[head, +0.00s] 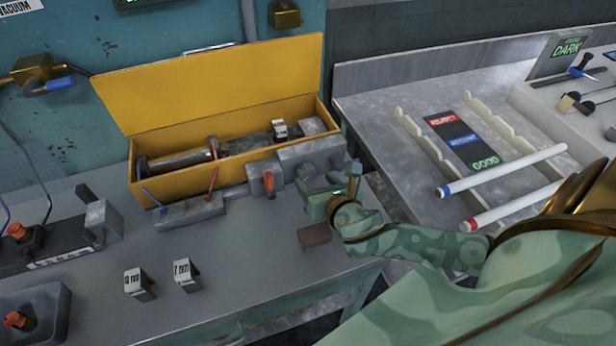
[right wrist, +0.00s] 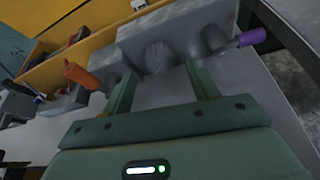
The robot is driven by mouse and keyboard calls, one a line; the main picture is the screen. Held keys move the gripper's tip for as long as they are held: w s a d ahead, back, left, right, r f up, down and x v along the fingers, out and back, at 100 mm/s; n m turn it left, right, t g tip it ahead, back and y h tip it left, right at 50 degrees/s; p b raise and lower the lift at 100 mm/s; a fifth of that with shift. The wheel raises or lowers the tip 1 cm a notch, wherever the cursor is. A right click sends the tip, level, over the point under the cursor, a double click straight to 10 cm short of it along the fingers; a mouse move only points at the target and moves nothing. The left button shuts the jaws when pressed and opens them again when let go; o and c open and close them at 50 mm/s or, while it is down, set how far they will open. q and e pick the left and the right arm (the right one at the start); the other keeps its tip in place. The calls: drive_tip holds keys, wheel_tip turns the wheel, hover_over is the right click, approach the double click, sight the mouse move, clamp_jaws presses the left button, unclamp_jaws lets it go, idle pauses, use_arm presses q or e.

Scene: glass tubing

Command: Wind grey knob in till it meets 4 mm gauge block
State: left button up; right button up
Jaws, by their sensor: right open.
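The grey knob (right wrist: 157,57) shows on the front of a grey metal housing (head: 312,157), at the right end of the yellow case. My right gripper (head: 325,190) is in front of that housing. In the right wrist view its two green fingers (right wrist: 162,85) are spread, with the knob beyond and between them; I see no contact. In the head view the gripper partly hides the knob. A small block with a white label (head: 280,129) sits in the case; its marking is too small to read, so I cannot tell whether it is the 4 mm gauge block. My left gripper is not in view.
The yellow case (head: 215,82) has its lid up. An orange lever (head: 268,182) is left of the knob; a purple handle (right wrist: 252,37) is right of it. Two labelled blocks (head: 138,284) (head: 186,275) and a brown block (head: 314,236) are on the bench. Bench front is mostly clear.

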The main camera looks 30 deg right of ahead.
sight(308, 175)
drive_tip(key=b+x, duration=0.1)
drive_tip(key=x, duration=0.3)
drive_tip(key=shift+w+f, duration=0.15)
drive_tip(key=shift+w, duration=0.1)
drive_tip(key=c, duration=1)
